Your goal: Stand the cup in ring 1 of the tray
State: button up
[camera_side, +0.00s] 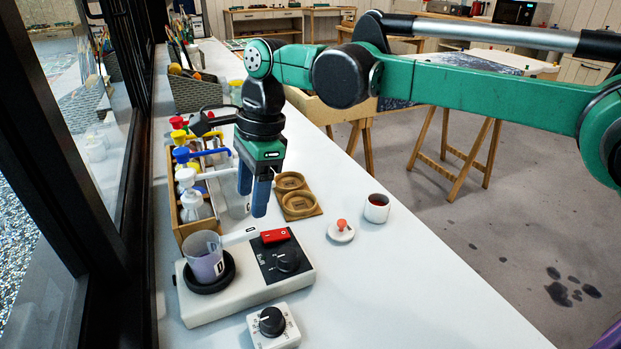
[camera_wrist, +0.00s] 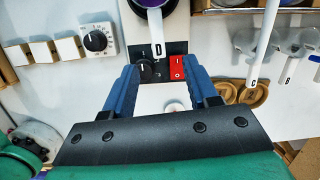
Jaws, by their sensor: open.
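My gripper (camera_side: 252,198) points down, open and empty, above the counter behind the heater; its blue fingers also show in the wrist view (camera_wrist: 160,72). A clear cup with purple liquid (camera_side: 206,262) stands on the heater's round black plate; it shows partly in the wrist view, with a handle marked D (camera_wrist: 157,30). A white cup with dark red contents (camera_side: 376,208) stands upright on the counter, right of the tray. The wooden tray (camera_side: 314,212) has two rings, both empty in the side view. It is partly hidden in the wrist view (camera_wrist: 262,88).
The heater (camera_side: 250,293) has a red switch (camera_side: 275,236) and black knob. A dial box (camera_side: 272,325) sits in front of it. A white lid with a red knob (camera_side: 341,231) lies near the white cup. A wooden rack of bottles (camera_side: 194,228) stands at left.

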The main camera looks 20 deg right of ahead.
aim_at(242, 233)
jog(key=shift+s+a+f+m, duration=0.1)
jog(key=shift+a+f+m, duration=0.2)
jog(key=shift+a+f, duration=0.25)
jog(key=shift+x, duration=2.85)
grip_shut()
jog(key=shift+r, duration=0.1)
jog(key=shift+a+v, duration=0.2)
jog(key=shift+v, duration=0.8)
jog(key=shift+r, duration=0.15)
